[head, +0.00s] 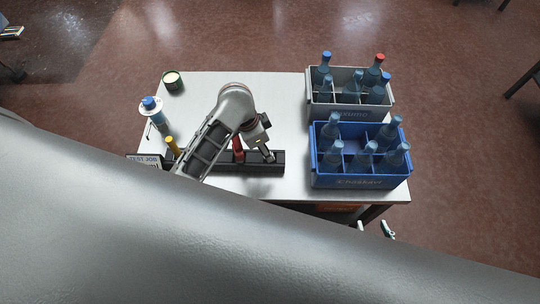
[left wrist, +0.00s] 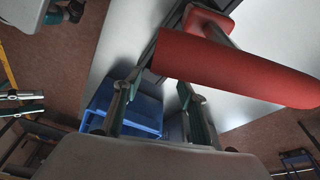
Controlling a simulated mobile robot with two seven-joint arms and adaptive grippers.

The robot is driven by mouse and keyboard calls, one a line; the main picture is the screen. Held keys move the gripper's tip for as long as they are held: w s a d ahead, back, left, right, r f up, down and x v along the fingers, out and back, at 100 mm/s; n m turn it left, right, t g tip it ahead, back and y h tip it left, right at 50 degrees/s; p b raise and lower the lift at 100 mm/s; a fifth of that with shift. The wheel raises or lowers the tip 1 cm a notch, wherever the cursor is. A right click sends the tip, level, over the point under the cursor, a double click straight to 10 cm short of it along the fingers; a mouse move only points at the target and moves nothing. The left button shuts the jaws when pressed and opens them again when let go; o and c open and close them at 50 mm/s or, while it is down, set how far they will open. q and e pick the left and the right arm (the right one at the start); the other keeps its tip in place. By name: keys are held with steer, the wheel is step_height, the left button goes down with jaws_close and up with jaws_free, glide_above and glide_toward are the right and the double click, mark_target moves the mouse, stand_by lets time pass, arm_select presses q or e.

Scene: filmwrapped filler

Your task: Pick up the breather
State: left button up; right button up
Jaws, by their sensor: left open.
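A black holder (head: 220,164) lies along the front of the white table, with a red piece (head: 238,150) standing in it and a yellow-topped piece (head: 172,146) at its left end. I cannot tell for sure which item is the breather. In the left wrist view a large red cylinder (left wrist: 240,66) crosses in front of my left gripper (left wrist: 158,98), whose fingers are apart with nothing seen between them. In the head view my left arm bends down over the holder, partly hiding it. My right gripper (head: 375,228) is open and empty off the table's front edge.
A grey crate (head: 350,112) and a blue crate (head: 360,181) with several bottles stand on the table's right. A blue-capped bottle (head: 154,112) and a green tin (head: 173,82) are at the left. The table's back middle is clear. My arm hides the front left.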

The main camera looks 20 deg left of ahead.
arm_select(q)
steer(key=shift+s+x, duration=0.1)
steer(key=shift+x, duration=1.15)
steer(key=shift+s+x, duration=0.15)
steer(key=shift+x, duration=1.15)
